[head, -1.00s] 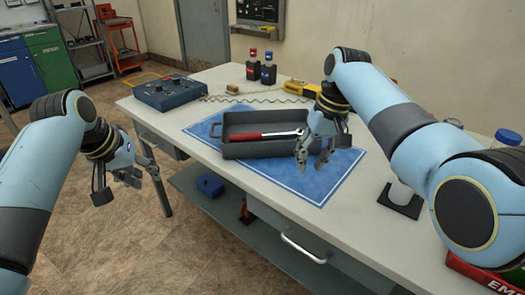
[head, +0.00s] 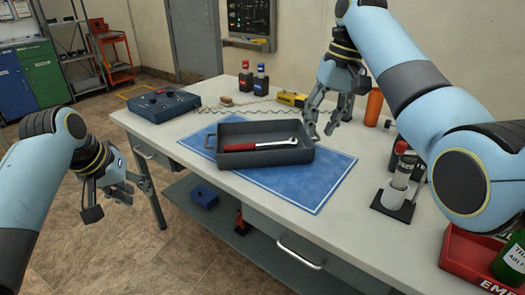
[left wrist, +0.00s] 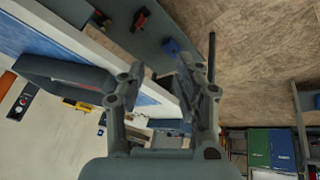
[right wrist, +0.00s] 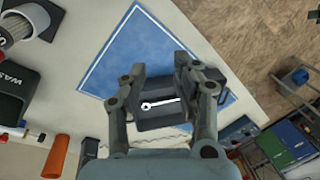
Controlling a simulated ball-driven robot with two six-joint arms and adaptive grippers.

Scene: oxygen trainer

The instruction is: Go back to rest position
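My left gripper (head: 122,190) is open and empty beside the table's left edge, over the floor. In the left wrist view its two fingers (left wrist: 165,85) stand apart with nothing between them. My right gripper (head: 325,128) is above the table, just right of the grey tray (head: 300,155). In the right wrist view its fingers (right wrist: 160,85) are apart, with the tray seen below and beyond them. A wrench with a red handle (head: 262,145) lies in the tray. The tray rests on a blue mat (head: 310,190).
A blue control box (head: 160,103) and two small bottles (head: 253,80) stand at the back. The front of the mat is clear.

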